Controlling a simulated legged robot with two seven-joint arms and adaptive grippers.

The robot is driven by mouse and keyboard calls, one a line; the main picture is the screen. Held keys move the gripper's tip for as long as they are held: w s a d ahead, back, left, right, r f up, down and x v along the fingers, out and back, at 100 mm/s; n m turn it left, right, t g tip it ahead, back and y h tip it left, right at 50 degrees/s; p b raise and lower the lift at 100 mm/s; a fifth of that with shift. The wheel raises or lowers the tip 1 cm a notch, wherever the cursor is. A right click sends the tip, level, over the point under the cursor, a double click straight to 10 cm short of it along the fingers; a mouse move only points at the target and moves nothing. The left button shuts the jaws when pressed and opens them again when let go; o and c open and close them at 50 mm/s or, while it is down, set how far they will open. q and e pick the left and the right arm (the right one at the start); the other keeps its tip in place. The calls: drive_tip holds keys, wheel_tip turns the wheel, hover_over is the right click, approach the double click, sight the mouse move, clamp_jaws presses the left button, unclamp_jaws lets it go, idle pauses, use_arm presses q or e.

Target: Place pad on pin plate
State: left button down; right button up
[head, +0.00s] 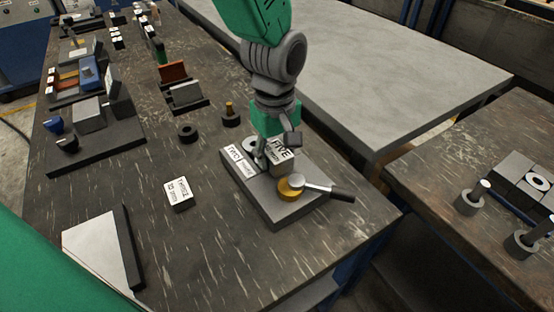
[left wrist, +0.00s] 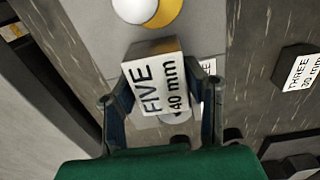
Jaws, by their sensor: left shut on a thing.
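My left gripper (head: 276,143) is shut on a grey block with a white label reading "FIVE 40 mm" (head: 283,154). In the left wrist view the block (left wrist: 158,88) sits between the two fingers of the gripper (left wrist: 162,72). The block is over the grey plate (head: 284,210) on the dark bench; I cannot tell whether it touches the plate. The plate carries white labels (head: 238,160), a pale ring partly behind the gripper, and a brass piece (head: 291,187) with a black-handled lever. No separately labelled pad or pin shows. My right gripper is not in view.
A block labelled "THREE" (head: 178,193) stands left of the plate. A dark ring (head: 187,132) and a brass-topped piece (head: 231,115) lie behind it. A white-faced wedge (head: 100,250) is at the near left. Fixtures crowd the far left; bare bench lies in front of the plate.

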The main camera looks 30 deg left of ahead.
sight(277, 150)
use_arm(q)
drive_tip(key=shift+w+d+f, duration=0.1)
drive_tip(key=shift+w+f, duration=0.05)
drive_tip(key=shift+f, duration=0.6)
drive_tip(key=shift+r, duration=0.1)
drive_tip(key=c, duration=0.9)
unclamp_jaws()
wheel_tip(277, 150, up, 12)
drive_tip(key=p, duration=0.2)
drive_tip(key=shift+p, duration=0.35)
